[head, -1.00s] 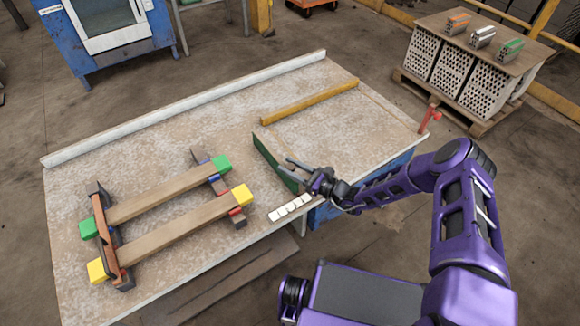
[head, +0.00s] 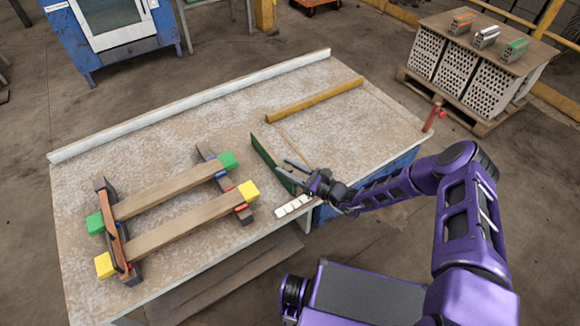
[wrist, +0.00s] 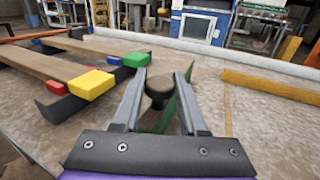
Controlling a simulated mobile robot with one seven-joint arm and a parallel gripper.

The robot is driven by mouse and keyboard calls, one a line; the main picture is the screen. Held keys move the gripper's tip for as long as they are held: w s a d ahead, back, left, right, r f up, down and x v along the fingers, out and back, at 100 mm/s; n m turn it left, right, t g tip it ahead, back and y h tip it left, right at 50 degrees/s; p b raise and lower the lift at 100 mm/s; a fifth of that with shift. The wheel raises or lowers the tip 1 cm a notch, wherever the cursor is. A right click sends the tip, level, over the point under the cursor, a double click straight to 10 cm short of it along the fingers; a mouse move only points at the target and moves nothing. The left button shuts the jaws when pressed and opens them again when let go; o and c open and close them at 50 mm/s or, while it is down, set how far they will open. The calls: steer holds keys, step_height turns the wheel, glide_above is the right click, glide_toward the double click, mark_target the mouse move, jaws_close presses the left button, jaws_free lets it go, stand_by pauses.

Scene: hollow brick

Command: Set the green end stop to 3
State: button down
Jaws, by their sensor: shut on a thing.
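The green end stop (head: 266,153) is a long thin green board standing on edge on the worktable. My gripper (head: 297,172) is at its near end. In the wrist view my gripper (wrist: 161,84) has its fingers on either side of a dark round knob (wrist: 158,92), shut on it. Part of the green end stop (wrist: 184,98) shows behind the knob and right finger.
A wooden frame with two planks (head: 190,218) and green and yellow blocks lies left of the stop. A yellow bar (head: 315,99) lies behind it to the right. A white rail (head: 190,107) runs along the back. A red clamp (head: 433,116) is at the right corner.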

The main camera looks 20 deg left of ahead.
steer(key=shift+c, duration=2.2)
jaws_free()
steer(key=shift+d, duration=0.1)
steer(key=v, duration=1.7)
steer(key=shift+d, duration=0.15)
